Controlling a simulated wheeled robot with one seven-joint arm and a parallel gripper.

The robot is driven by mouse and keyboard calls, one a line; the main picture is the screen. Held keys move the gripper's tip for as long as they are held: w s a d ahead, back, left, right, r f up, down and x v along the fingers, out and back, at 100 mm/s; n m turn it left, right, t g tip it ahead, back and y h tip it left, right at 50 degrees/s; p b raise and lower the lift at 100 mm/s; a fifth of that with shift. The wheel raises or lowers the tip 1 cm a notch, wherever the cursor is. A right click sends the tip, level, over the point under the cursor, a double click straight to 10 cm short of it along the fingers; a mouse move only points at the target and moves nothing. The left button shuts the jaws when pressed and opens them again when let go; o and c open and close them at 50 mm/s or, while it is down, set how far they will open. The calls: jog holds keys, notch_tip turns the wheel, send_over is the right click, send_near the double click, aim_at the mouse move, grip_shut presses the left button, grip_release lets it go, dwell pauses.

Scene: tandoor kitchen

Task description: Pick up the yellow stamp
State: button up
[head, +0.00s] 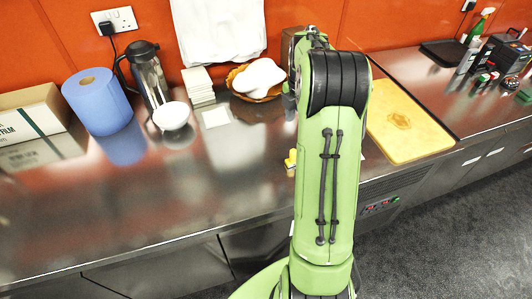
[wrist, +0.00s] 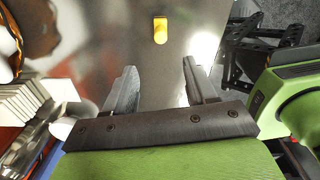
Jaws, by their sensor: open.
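The yellow stamp (wrist: 160,31) stands on the steel counter in the wrist view, ahead of my gripper and a little to the left of the middle between its fingers. It also shows in the head view (head: 291,161), just left of my green arm, which hides part of it. My gripper (wrist: 158,80) is open and empty in the wrist view, its two grey fingers wide apart and apart from the stamp. In the head view my arm hides the gripper.
The steel counter (head: 150,225) is largely clear in front. A yellow board (head: 405,125) lies right of my arm.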

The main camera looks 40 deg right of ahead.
aim_at(294, 151)
notch_tip(294, 151, down, 15)
jog(key=shift+r+b, duration=0.15)
jog(key=shift+b, duration=0.95)
jog(key=shift+s+r, duration=0.1)
jog(key=shift+c, duration=0.5)
grip_shut()
